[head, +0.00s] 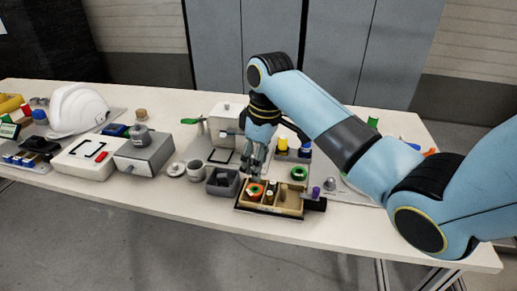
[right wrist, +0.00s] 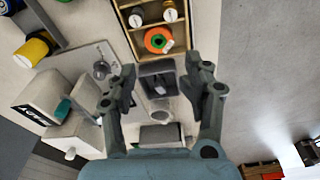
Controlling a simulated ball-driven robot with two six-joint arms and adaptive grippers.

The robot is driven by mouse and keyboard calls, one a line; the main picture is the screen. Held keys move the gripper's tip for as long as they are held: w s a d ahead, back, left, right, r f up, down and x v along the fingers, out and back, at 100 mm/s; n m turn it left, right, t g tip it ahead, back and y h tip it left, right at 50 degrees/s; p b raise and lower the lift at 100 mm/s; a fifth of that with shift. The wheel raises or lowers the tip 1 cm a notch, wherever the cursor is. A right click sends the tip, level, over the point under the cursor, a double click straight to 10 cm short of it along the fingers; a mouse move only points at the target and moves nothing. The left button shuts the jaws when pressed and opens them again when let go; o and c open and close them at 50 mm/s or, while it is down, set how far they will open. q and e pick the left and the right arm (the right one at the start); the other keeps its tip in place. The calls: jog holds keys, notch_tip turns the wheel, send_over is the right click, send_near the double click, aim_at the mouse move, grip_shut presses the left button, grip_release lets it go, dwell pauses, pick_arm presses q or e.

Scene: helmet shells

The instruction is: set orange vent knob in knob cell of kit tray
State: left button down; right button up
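The wooden kit tray (head: 285,212) stands at the front edge of the table, divided into cells. A round orange piece with a green part (head: 255,190) lies in its left cell; it also shows in the right wrist view (right wrist: 158,39) with a small white tab beside it. I cannot tell for certain that it is the vent knob. My right gripper (head: 257,170) is above the tray's left end, apart from the orange piece. In the right wrist view its fingers (right wrist: 163,90) are spread and empty. My left gripper is not in view.
A dark grey bin (head: 223,183) stands left of the tray, and small capped pieces (right wrist: 170,12) fill other cells. A green ring (head: 299,173) and a purple piece (head: 316,192) are to the right. A white helmet (head: 77,108) is far left.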

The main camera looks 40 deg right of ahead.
jog(key=shift+s+d+r, duration=0.1)
jog(key=shift+s+r, duration=0.05)
jog(key=shift+r, duration=1.6)
jog(key=s+a+m+t+h, duration=0.1)
jog(key=s+a+m, duration=0.15)
jog(key=s, duration=1.05)
jog(key=s+a+m+t+h, duration=0.1)
jog(key=s+a+m, duration=0.15)
jog(key=s, duration=0.95)
jog(key=s+d+f+g+b, duration=0.1)
jog(key=d+f+b, duration=0.15)
jog(key=f, duration=1.35)
jog(key=s+d+f+b, duration=0.1)
jog(key=f+b, duration=0.2)
jog(key=f, duration=1.3)
jog(key=s+d+f+g+b, duration=0.1)
jog(key=s+f+b, duration=0.3)
jog(key=s+f, duration=1.4)
jog(key=shift+f, duration=0.65)
